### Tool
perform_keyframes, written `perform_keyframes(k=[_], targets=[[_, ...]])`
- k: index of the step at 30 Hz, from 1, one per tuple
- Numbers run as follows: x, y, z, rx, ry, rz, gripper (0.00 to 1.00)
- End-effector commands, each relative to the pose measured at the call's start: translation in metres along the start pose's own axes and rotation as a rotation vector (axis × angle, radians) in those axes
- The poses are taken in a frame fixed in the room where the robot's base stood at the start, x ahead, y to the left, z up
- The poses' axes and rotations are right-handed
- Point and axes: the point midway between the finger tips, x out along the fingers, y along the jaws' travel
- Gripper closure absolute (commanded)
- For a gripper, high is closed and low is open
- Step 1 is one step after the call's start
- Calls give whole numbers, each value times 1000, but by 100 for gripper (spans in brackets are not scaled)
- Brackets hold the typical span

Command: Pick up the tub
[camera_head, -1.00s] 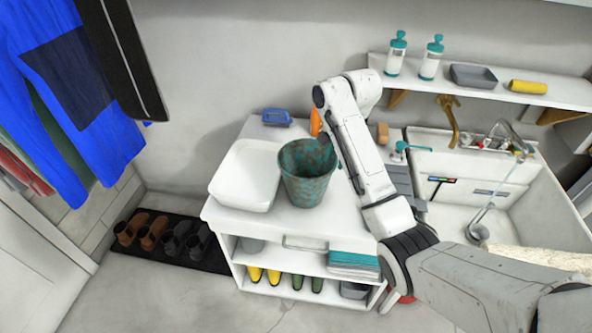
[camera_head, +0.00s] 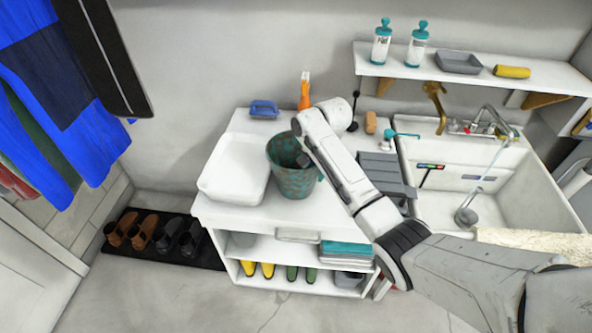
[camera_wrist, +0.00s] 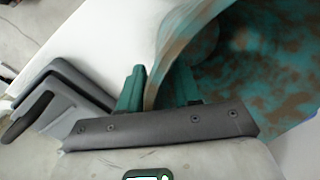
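The tub is a teal, brown-mottled bucket-shaped vessel (camera_head: 292,181), standing on the white cabinet top beside a white rectangular basin (camera_head: 233,170). My gripper (camera_head: 304,160) is at its right rim, with the arm covering part of that side. In the wrist view, the two teal fingers of my gripper (camera_wrist: 160,84) stand on either side of the tub's rim wall (camera_wrist: 160,62), spread apart. The mottled inner surface fills the right of that view. A gap shows between the wall and the right finger. The tub's base is hidden there.
A blue box (camera_head: 264,109) and an orange bottle (camera_head: 304,92) stand behind on the cabinet top (camera_head: 240,213). A grey organizer (camera_head: 385,172) and a sink (camera_head: 455,205) lie to the right. A wall shelf (camera_head: 450,78) holds bottles. Shoes sit on a floor mat at left.

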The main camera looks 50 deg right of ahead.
Motion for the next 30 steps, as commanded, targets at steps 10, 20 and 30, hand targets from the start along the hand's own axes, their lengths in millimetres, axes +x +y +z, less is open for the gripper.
perform_keyframes(k=[10, 20, 30], targets=[[0, 0, 0, 0, 0, 0, 82], [0, 0, 0, 0, 0, 0, 100], [0, 0, 0, 0, 0, 0, 100]])
